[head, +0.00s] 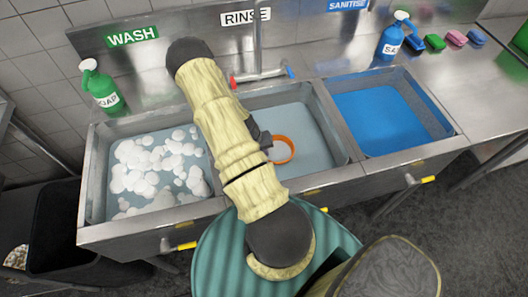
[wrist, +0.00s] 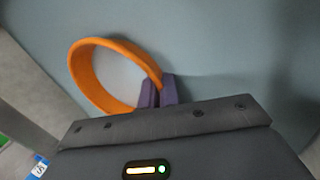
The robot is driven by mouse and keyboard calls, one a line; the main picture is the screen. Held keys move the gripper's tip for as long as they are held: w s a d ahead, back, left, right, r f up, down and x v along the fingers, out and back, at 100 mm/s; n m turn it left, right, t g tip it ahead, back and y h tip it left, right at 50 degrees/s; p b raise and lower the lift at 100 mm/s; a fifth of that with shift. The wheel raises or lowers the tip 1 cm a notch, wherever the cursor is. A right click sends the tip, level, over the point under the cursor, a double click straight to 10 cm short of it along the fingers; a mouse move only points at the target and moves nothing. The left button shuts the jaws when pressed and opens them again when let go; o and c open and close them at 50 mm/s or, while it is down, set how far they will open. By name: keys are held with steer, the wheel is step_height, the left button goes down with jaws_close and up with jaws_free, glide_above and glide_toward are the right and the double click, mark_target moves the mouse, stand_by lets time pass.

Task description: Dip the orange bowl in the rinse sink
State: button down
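The orange bowl (head: 292,148) is in the middle basin, the rinse sink (head: 340,150), behind my forearm in the head view. In the wrist view the orange bowl (wrist: 88,80) shows as a tilted ring with a pale inside, against grey-blue water. My gripper (wrist: 160,92) has its purple fingers closed on the bowl's rim at its right side. In the head view my gripper (head: 266,140) is mostly hidden by the arm. I cannot tell whether the bowl touches the water.
The wash basin (head: 90,185) with white foam is on the left, and the sanitise basin (head: 395,112) with blue water is on the right. Metal dividers separate them. A faucet (head: 262,75) stands behind the rinse sink. Green soap (head: 103,90) and blue sanitiser (head: 393,42) bottles stand at the back.

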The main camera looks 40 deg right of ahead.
steer(key=shift+f+b, duration=2.25)
steer(key=shift+f, duration=1.05)
steer(key=shift+f+b, duration=0.45)
steer(key=shift+f, duration=0.2)
steer(key=shift+w+a+r, duration=0.1)
steer(key=shift+a, duration=0.05)
steer(key=shift+w+a, duration=0.25)
steer(key=shift+a, duration=0.1)
steer(key=shift+s+d, duration=0.35)
steer(key=shift+d, duration=0.2)
steer(key=shift+w+a, duration=0.1)
steer(key=shift+a, duration=0.05)
steer(key=shift+w+a, duration=0.2)
steer(key=shift+a, duration=0.2)
steer(key=shift+d, duration=0.1)
